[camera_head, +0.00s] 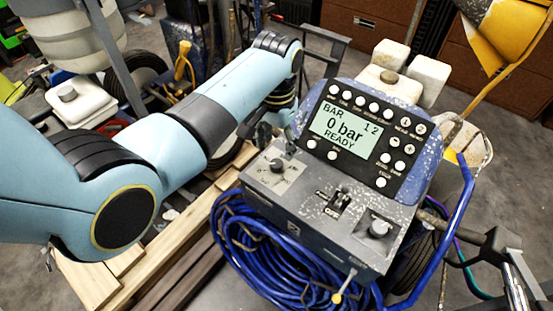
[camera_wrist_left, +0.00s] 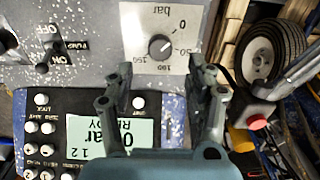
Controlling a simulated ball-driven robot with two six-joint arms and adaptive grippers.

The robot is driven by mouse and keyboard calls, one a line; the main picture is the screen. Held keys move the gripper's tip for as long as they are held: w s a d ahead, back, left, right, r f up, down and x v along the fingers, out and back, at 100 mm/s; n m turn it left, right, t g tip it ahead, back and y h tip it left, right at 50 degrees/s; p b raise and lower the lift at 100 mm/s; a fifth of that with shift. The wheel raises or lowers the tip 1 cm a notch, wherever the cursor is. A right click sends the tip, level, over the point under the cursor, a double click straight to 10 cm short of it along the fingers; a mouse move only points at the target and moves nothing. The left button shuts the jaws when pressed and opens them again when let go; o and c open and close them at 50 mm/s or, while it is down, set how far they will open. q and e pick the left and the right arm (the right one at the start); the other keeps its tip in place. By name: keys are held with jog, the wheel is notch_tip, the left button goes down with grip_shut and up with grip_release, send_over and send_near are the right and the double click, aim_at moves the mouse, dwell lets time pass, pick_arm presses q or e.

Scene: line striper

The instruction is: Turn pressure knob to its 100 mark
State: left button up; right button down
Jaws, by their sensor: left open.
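The pressure knob (camera_head: 277,166) is a small dark knob on a pale dial plate at the left of the grey control panel. In the left wrist view the pressure knob (camera_wrist_left: 161,47) sits on the white plate, marked bar, 0, 50, 100 and 150. I cannot tell for sure where its pointer aims. The display (camera_head: 345,126) reads 0 bar and READY. My left gripper (camera_head: 263,137) is just behind the knob, partly hidden. In the wrist view my left gripper (camera_wrist_left: 164,78) is open and empty, its fingers pointing toward the knob. My right gripper is not seen.
A pump switch (camera_head: 338,201) and another knob (camera_head: 379,228) sit right of the pressure knob. A coiled blue hose (camera_head: 262,254) hangs below the panel. Wooden planks (camera_head: 182,240) lie to the left. A blue handle bar (camera_head: 446,228) rises at the right.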

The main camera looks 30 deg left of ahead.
aim_at(276, 163)
pick_arm(q)
notch_tip(276, 163, down, 6)
jog(key=shift+f+b, duration=0.1)
jog(key=shift+b, duration=0.35)
grip_shut()
